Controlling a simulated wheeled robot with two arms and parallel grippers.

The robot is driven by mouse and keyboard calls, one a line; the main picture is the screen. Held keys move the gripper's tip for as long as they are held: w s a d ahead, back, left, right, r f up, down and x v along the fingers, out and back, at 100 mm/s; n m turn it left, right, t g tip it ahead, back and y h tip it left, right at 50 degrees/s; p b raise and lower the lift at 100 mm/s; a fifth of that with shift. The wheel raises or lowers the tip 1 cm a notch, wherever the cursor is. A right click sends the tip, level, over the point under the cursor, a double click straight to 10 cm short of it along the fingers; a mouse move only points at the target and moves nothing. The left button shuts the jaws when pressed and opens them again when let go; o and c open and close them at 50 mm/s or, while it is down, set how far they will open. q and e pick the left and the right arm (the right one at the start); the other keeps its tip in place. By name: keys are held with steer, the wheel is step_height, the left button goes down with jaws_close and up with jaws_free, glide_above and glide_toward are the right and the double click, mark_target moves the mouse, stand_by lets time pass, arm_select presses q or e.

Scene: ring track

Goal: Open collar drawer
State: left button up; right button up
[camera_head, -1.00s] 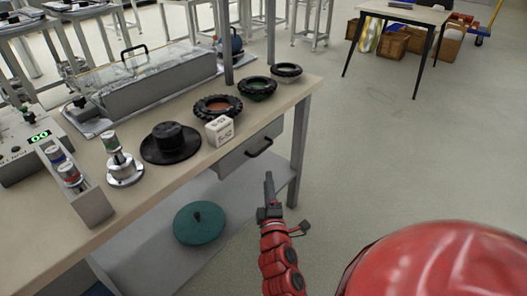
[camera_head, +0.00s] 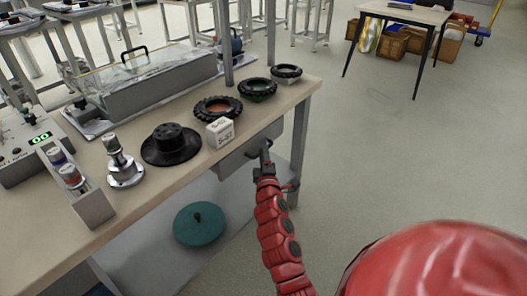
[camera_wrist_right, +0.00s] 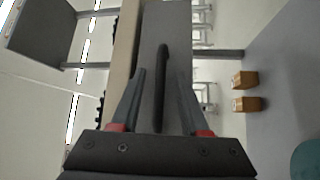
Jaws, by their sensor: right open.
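The grey collar drawer (camera_head: 232,164) sits under the table top near its right end and looks shut. Its front also fills the middle of the right wrist view (camera_wrist_right: 150,28). The dark bar handle (camera_wrist_right: 161,90) stands out from that front. My right gripper (camera_head: 265,150) is at the handle and hides most of it in the head view. In the right wrist view the gripper (camera_wrist_right: 162,73) is open, with one finger on each side of the handle. Gaps show between the fingers and the bar. My left gripper is not in view.
The table top (camera_head: 139,206) carries a black hat-shaped part (camera_head: 171,146), a white labelled block (camera_head: 220,132) and several dark rings, one of them here (camera_head: 217,108). A teal disc (camera_head: 199,229) lies on the lower shelf.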

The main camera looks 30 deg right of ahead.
jaws_close()
stand_by(1.4)
